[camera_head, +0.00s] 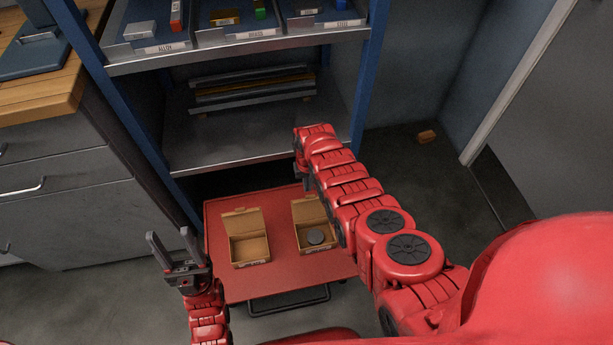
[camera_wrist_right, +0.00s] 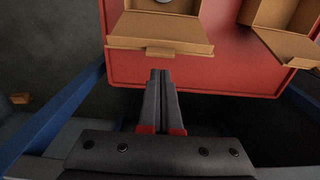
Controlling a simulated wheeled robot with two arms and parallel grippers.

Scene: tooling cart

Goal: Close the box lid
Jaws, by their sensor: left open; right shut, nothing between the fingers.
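Two small cardboard boxes stand on a red cart top (camera_head: 277,282), both with lids open toward the shelf. The right box (camera_head: 333,239) holds a dark round disc (camera_head: 316,237). Its raised lid (camera_head: 307,210) is partly hidden by my right arm; the lid also shows in the right wrist view (camera_wrist_right: 180,38). The left box (camera_head: 249,247) looks empty, with its lid (camera_head: 242,222) up. My right gripper (camera_wrist_right: 162,72) is shut and empty, its tips just beyond the right box's lid tab; I cannot tell if they touch. My left gripper (camera_head: 170,235) is open and empty, left of the cart.
A blue-framed shelf (camera_head: 240,145) with labelled bins and stacked bars stands behind the cart. A drawer cabinet (camera_head: 80,205) is at the left. A brown block (camera_head: 426,136) lies on the floor at the right. The cart's front strip is clear.

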